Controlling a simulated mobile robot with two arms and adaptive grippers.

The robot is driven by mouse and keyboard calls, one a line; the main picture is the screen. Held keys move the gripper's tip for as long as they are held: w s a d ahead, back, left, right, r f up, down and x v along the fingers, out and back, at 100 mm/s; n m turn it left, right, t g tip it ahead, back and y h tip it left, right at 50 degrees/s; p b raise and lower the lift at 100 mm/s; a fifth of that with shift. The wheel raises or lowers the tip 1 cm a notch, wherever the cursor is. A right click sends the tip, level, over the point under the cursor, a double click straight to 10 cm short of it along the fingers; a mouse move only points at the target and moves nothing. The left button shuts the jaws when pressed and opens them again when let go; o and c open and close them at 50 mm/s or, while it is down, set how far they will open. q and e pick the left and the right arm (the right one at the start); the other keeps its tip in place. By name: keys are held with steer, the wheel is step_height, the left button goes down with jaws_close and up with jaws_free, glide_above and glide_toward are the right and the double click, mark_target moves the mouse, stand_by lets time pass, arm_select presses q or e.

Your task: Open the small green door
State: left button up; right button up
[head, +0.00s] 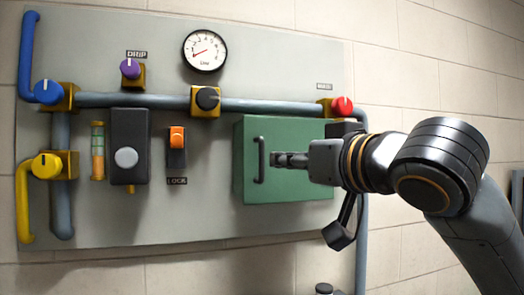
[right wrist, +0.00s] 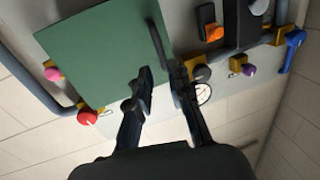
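The small green door (head: 290,132) is the front of a green box on the grey wall panel, and it looks closed. Its dark upright bar handle (head: 259,160) is near the door's left edge. My right gripper (head: 277,160) comes in from the right in front of the door, with its fingertips just right of the handle. In the right wrist view, the two fingers (right wrist: 161,80) are apart, and the handle (right wrist: 157,44) ends near the gap between their tips. I cannot tell whether they touch it. The green door (right wrist: 105,50) fills the upper left there. My left gripper is not in view.
The panel (head: 225,205) carries a gauge (head: 205,51), a blue knob (head: 48,91), a yellow knob (head: 46,165), a purple knob (head: 130,69), a black knob (head: 208,98), a red knob (head: 342,106) and an orange lock switch (head: 177,138). A grey pipe (head: 270,106) runs above the door. Left of the handle is bare panel.

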mark_target(263, 159)
steer(key=p+x, duration=0.3)
steer(key=x, duration=0.5)
steer(key=shift+a, duration=0.1)
steer(key=shift+w+a+f+p, duration=0.1)
steer(key=shift+w+a+p, duration=0.2)
steer(key=shift+w, duration=0.25)
jaws_close()
